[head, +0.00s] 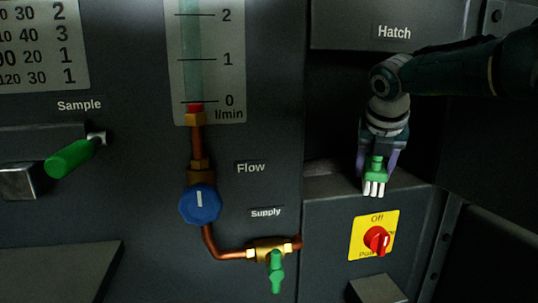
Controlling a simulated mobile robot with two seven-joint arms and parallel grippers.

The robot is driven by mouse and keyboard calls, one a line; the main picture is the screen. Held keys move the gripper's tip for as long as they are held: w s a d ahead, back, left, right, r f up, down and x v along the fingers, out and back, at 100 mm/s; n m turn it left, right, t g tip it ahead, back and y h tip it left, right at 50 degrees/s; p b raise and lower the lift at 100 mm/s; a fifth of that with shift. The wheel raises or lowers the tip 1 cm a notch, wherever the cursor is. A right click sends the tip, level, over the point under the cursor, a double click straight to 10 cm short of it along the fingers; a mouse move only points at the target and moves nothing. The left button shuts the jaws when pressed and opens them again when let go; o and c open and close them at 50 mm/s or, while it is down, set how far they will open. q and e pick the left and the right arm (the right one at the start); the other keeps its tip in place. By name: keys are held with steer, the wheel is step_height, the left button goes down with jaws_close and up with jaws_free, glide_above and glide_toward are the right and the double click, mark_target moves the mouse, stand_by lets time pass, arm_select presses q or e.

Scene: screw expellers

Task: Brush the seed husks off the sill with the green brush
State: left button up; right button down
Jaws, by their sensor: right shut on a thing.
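My right gripper (377,160) reaches in from the upper right and points down in front of the hatch opening. It is shut on the green brush (376,176), whose pale bristles point down. The brush is at the sill (326,187), the ledge at the bottom of the opening. I cannot tell whether the bristles touch it. A dim, pinkish-grey patch (319,168) lies at the left end of the sill, and it is too dark to tell whether it is husks. My left gripper is out of view.
The raised hatch panel (345,22) is above the opening. Below the sill is a red switch (377,240) on a yellow plate. To the left are copper pipe, a blue knob (200,204), a green supply valve (276,270) and a green sample handle (70,159).

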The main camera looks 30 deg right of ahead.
steer(key=shift+w+a, duration=0.15)
steer(key=shift+a, duration=0.45)
steer(key=shift+w+a+p, duration=0.15)
steer(key=shift+a+p, duration=0.2)
steer(key=shift+w+a+p, duration=0.2)
steer(key=shift+a, duration=0.5)
steer(key=shift+w+a+p, duration=0.2)
steer(key=shift+a, duration=0.5)
